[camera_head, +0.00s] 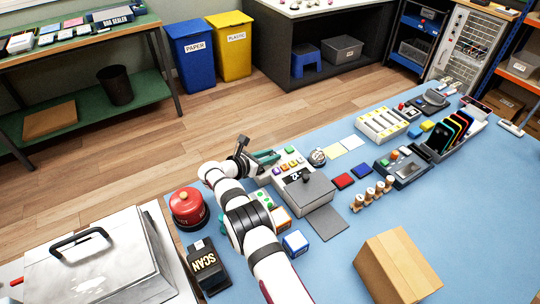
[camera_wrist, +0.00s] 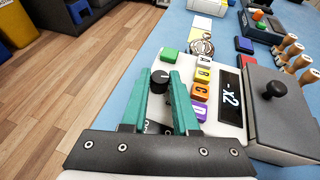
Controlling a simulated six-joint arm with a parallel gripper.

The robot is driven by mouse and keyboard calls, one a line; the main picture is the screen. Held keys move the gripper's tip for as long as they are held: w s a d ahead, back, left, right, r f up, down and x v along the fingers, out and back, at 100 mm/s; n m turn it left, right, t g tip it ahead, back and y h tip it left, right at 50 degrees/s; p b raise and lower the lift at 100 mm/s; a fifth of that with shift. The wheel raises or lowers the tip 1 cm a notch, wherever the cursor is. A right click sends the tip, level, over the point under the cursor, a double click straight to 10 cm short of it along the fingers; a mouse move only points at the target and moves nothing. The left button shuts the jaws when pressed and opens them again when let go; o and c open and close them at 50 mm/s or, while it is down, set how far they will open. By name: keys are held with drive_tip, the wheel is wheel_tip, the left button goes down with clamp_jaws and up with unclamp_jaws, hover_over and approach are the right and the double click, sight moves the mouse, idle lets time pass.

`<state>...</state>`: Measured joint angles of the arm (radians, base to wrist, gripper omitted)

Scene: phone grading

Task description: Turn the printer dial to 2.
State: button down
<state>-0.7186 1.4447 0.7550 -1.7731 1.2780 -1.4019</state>
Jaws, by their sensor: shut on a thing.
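The printer (camera_head: 284,180) is a white unit with a grey lid block, a row of letter keys and a small black display (camera_wrist: 231,98) that reads "x2". Its black round dial (camera_wrist: 159,83) sits at the panel's left side in the wrist view, with a white mark on its top. My gripper (camera_wrist: 160,76) has its two teal fingers shut on the dial, one on each side. In the head view my gripper (camera_head: 266,157) is at the printer's far left edge, and the dial cannot be made out there. The numbers around the dial are mostly hidden by the fingers.
A cardboard box (camera_head: 398,268) is at the front right. Phones in a rack (camera_head: 452,135) and trays fill the far right.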

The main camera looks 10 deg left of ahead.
drive_tip(key=c, duration=0.7)
unclamp_jaws()
drive_tip(key=v, duration=1.5)
drive_tip(key=shift+s+a+r, duration=0.1)
drive_tip(key=shift+s+a, duration=0.1)
drive_tip(key=shift+s, duration=0.15)
